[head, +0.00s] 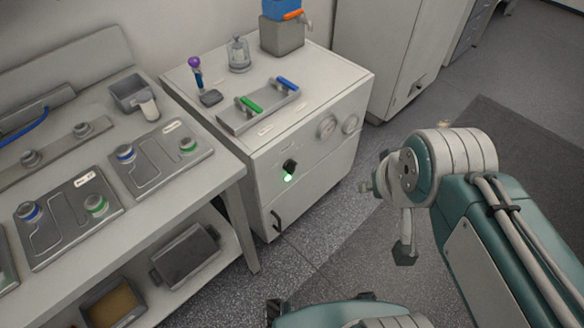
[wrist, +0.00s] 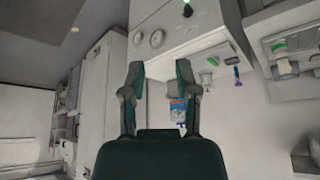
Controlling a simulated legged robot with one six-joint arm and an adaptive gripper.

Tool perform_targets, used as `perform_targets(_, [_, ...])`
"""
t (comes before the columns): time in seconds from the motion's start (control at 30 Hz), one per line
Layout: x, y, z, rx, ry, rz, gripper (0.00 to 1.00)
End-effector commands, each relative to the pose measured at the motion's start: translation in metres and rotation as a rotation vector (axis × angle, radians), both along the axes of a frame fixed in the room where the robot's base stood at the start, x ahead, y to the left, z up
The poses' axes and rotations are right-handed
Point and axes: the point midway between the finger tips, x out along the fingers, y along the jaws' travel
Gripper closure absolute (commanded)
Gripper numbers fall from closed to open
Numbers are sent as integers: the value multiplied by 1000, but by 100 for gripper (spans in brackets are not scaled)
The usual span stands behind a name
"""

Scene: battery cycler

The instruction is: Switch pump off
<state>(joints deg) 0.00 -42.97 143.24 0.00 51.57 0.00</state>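A white pump cabinet (head: 262,185) stands in the middle of the head view. A black rotary switch (head: 290,166) is on its front face, with a lit green lamp (head: 287,178) just below it. The lamp also glows at the top edge of the wrist view (wrist: 187,10), where the scene appears upside down. My gripper (wrist: 160,68) has its two fingers spread apart with nothing between them. It is clear of the cabinet and not touching the switch. In the head view my arm is to the right of the cabinet, and the fingers are hard to make out.
Two round gauges (head: 326,125) sit right of the switch. A tray with green and blue handled valves (head: 258,104), a glass jar (head: 238,55) and a blue-topped unit (head: 283,33) stand on top. A bench (head: 232,190) stands left. Floor (head: 335,225) before the cabinet is open.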

Motion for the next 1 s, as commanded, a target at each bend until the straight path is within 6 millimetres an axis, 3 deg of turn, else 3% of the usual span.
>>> perform_targets(0.03, [0,0,0,0,0,0,47])
perform_targets(0.07, [1,0,0,-1,-1,0,40])
perform_targets(0.13, [7,-2,0,-5,-7,-5,40])
perform_targets(0.23, [31,-8,0,-27,-34,-18,40])
perform_targets(0.47, [119,-27,-5,-90,-151,-36,40])
perform_targets(0.63, [183,-38,-20,-120,-240,-20,40])
perform_targets(0.87, [260,-45,-55,-125,-355,30,40])
perform_targets(1.0, [301,-46,-85,-105,-421,73,40])
